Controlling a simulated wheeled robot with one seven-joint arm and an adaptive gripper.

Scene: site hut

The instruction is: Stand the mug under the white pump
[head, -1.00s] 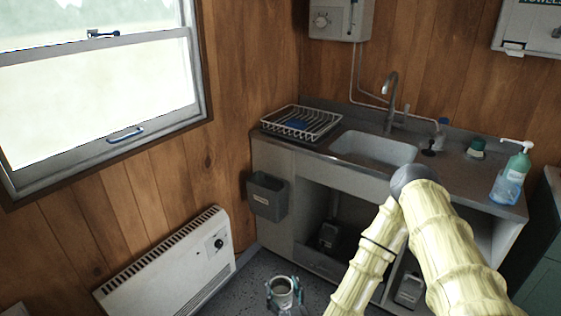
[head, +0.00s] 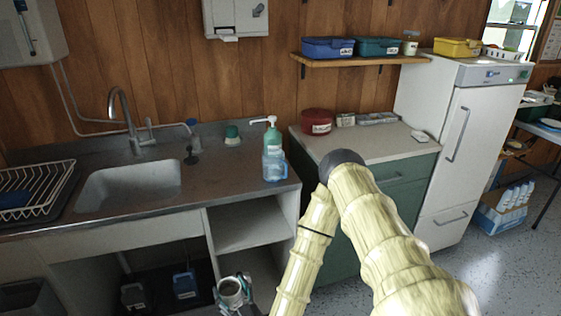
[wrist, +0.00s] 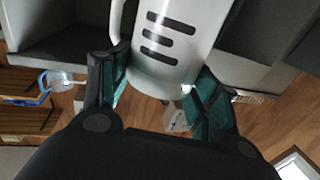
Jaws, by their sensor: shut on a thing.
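The pale mug (head: 231,289) is upright in my gripper (head: 236,297), low in front of the cabinet under the sink counter, with its open top showing. In the wrist view the mug (wrist: 172,40) is white with dark stripes and a handle on its left, and my gripper (wrist: 155,88) has a finger on each side of it. The white pump (head: 264,120) tops a green bottle (head: 272,137) at the right end of the counter, above and right of the mug. A translucent blue jug (head: 273,166) stands right in front of that bottle.
The counter (head: 225,170) has clear room left of the jug. The sink (head: 128,187) and dish rack (head: 38,188) lie further left. An open shelf (head: 240,228) is below the counter. A green cabinet (head: 400,185) stands to the right.

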